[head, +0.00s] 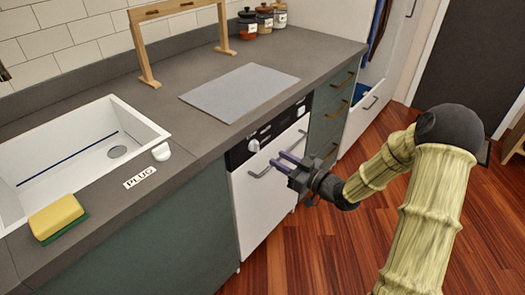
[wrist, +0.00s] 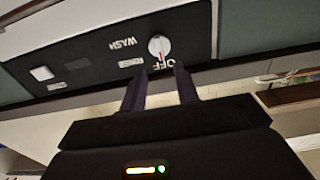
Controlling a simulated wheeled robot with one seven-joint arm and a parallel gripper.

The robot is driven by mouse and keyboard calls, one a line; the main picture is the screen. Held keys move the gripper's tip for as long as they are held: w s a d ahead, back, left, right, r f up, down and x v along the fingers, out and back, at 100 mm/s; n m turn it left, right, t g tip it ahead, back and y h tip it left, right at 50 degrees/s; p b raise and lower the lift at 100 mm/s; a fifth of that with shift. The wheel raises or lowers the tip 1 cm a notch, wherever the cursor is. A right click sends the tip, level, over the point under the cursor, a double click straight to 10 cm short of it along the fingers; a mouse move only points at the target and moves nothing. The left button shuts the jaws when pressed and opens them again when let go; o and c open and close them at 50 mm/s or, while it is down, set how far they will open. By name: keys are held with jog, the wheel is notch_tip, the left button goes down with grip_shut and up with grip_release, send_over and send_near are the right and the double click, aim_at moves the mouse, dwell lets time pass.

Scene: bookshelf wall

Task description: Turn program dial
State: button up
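The program dial (wrist: 159,46) is a round white knob with a red mark on the black control panel (wrist: 80,62) of a white dishwasher (head: 262,201). In the wrist view its red mark points down toward the OFF label (wrist: 166,64); an upside-down WASH label (wrist: 122,43) is to its left. The dial also shows in the head view (head: 253,145). My gripper (head: 278,158) is open and empty in front of the panel. In the wrist view its two fingertips (wrist: 161,69) are spread just below the dial, and I see no contact.
A white square button (wrist: 41,73) is on the panel's far left in the wrist view. The door handle (head: 262,170) is just below the panel. The grey counter (head: 190,133) overhangs above. An open drawer (head: 370,104) is at right. The wooden floor in front is clear.

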aim_at(258, 148)
jog(key=x, duration=0.7)
jog(key=shift+w+a+b, duration=0.25)
jog(key=shift+a+b, duration=0.05)
grip_shut()
